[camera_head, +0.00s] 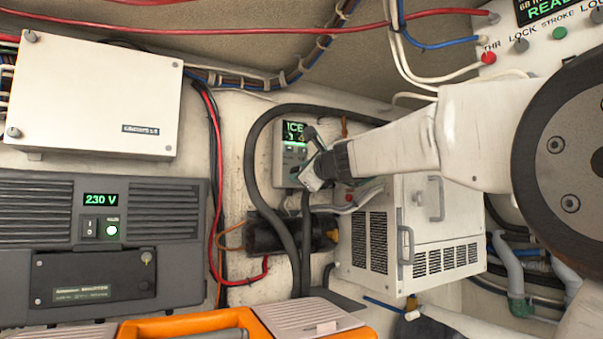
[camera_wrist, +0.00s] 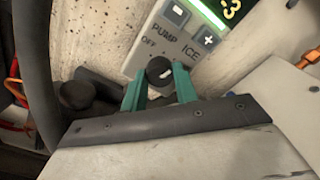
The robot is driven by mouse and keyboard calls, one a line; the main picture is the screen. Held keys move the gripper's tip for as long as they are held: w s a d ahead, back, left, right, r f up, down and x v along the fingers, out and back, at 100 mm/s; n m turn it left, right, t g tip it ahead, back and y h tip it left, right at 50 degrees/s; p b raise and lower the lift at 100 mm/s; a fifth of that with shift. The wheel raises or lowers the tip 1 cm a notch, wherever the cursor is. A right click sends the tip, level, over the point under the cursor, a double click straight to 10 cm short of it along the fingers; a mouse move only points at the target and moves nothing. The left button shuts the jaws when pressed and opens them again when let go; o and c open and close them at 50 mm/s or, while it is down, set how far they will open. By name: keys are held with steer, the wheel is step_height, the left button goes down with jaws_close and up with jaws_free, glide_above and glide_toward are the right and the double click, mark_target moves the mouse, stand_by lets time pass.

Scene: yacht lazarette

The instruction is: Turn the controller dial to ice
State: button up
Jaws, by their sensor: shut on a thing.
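The controller (camera_head: 284,165) is a grey wall unit with a lit green screen reading ICE in the head view. In the wrist view its panel (camera_wrist: 178,48) shows plus and minus buttons and the labels OFF, PUMP and ICE. The dial (camera_wrist: 159,69) is a round black knob below the labels, with a white mark lying toward the ICE side. My gripper (camera_wrist: 159,77) has its two teal fingers closed on the knob's sides. In the head view my gripper (camera_head: 311,174) covers the controller's lower right, and the dial is hidden there.
A thick black hose (camera_head: 250,165) loops around the controller's left side. A white vented unit (camera_head: 410,225) stands below and right, close to my arm. A grey 230 V device (camera_head: 170,215) and an orange case (camera_head: 190,325) are on the left and below.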

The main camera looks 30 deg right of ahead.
steer(key=shift+f+m, duration=0.1)
steer(key=shift+m, duration=0.3)
steer(key=o, duration=1)
steer(key=s, duration=0.7)
steer(key=shift+s, duration=0.4)
